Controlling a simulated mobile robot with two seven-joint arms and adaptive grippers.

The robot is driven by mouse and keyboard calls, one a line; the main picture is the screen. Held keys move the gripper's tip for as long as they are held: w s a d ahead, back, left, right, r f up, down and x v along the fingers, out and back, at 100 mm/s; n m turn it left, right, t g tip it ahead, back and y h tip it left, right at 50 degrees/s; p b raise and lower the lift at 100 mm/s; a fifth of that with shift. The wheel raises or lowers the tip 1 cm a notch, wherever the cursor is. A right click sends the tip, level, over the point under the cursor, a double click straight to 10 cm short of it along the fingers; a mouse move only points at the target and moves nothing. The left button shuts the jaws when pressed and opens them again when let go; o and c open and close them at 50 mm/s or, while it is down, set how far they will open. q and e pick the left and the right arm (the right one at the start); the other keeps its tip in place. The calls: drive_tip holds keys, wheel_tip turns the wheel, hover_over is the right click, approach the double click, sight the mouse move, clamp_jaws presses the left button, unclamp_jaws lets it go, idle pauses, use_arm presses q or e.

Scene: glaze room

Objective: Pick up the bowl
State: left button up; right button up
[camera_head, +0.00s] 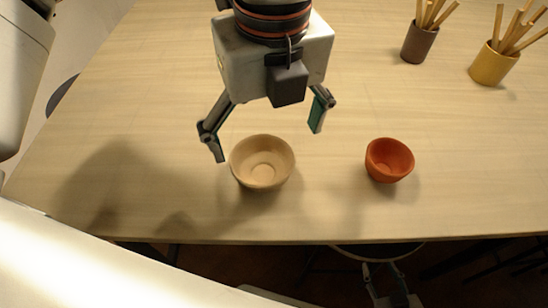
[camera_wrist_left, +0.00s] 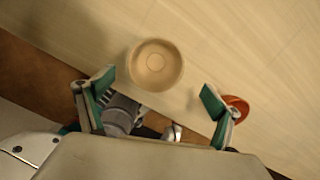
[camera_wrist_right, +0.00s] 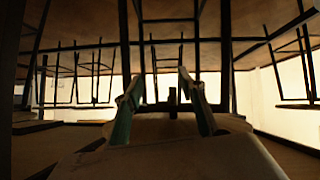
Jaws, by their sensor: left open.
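A tan bowl (camera_head: 262,163) stands upright and empty on the wooden table near its front edge. It also shows in the left wrist view (camera_wrist_left: 155,65), just beyond and between the fingertips. My left gripper (camera_head: 267,141) is open above the bowl, one finger to each side of it, and holds nothing. Its two fingers also show in the left wrist view (camera_wrist_left: 158,84). A smaller orange-red bowl (camera_head: 389,160) stands to the right of the tan bowl. My right gripper (camera_head: 387,285) is below the table's front edge. In the right wrist view (camera_wrist_right: 160,90) its fingers are apart and empty.
A brown cup (camera_head: 418,45) and a yellow cup (camera_head: 492,66), both holding wooden sticks, stand at the back right. The table (camera_head: 150,80) is clear left of the tan bowl. In the right wrist view, dark table or stool legs (camera_wrist_right: 125,50) surround my right gripper.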

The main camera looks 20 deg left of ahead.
sight(262, 172)
use_arm(q)
drive_tip(key=shift+w+a+f+b, duration=0.1)
drive_tip(key=shift+a+f, duration=0.1)
drive_tip(key=shift+f, duration=1.1)
drive_tip(key=shift+a+f+b, duration=0.1)
drive_tip(key=shift+a+f, duration=0.15)
drive_tip(key=shift+f, duration=1.05)
drive_tip(key=shift+w+a+f+b, duration=0.1)
drive_tip(key=shift+a+f, duration=0.1)
drive_tip(key=shift+f, duration=1.1)
drive_tip(key=c, duration=1.3)
